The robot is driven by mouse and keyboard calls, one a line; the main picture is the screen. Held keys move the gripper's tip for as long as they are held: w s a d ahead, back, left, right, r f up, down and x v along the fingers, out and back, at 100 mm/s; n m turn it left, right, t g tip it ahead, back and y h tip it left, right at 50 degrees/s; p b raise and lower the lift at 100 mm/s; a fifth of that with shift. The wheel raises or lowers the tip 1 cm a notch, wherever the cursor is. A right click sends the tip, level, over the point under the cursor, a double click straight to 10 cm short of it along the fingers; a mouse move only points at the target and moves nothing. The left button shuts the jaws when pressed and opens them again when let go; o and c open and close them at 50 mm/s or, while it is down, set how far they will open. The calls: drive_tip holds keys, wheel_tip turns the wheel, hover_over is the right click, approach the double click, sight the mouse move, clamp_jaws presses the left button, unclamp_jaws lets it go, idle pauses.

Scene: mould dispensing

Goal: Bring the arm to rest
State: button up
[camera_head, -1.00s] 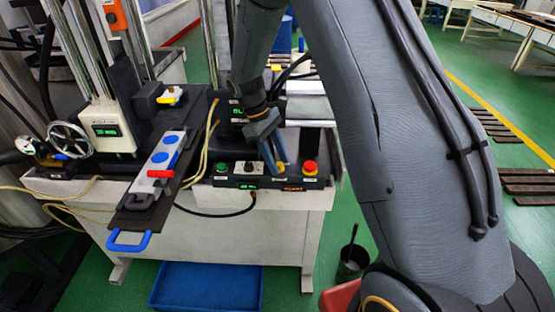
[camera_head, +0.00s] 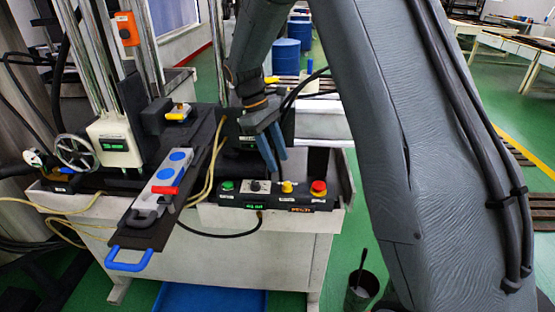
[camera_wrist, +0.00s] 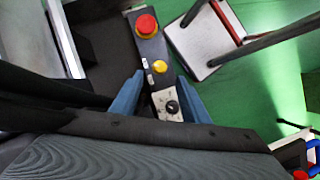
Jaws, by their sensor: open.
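My gripper (camera_head: 272,147) is in the middle of the head view, pointing down with its two blue fingers apart and nothing between them. It hangs above and behind the black control box (camera_head: 234,200), clear of the buttons as far as I can tell. In the wrist view my gripper (camera_wrist: 156,98) shows its fingers spread on either side of the box, with the black knob (camera_wrist: 172,107) and yellow button (camera_wrist: 160,66) in line between them. The red button (camera_wrist: 147,25) lies farther out. My grey arm fills the right of the head view.
The machine has a handwheel (camera_head: 77,152), steel columns and a black plate with a blue handle (camera_head: 130,262). Yellow cables (camera_head: 212,165) loop beside the box. A blue tray (camera_head: 210,298) and a black pot (camera_head: 361,290) are on the green floor.

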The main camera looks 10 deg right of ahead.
drive_tip(key=s+d+m+t+y, duration=0.1)
drive_tip(key=s+m, duration=0.3)
drive_tip(key=s, duration=0.6)
drive_tip(key=s+d+m+t+y, duration=0.1)
drive_tip(key=s+m, duration=0.4)
drive_tip(key=s, duration=0.5)
drive_tip(key=t+y, duration=0.1)
drive_tip(key=t, duration=0.1)
drive_tip(key=shift+s+d+f+t, duration=0.25)
drive_tip(key=shift+s+d+t, duration=0.05)
drive_tip(key=shift+s+d, duration=0.1)
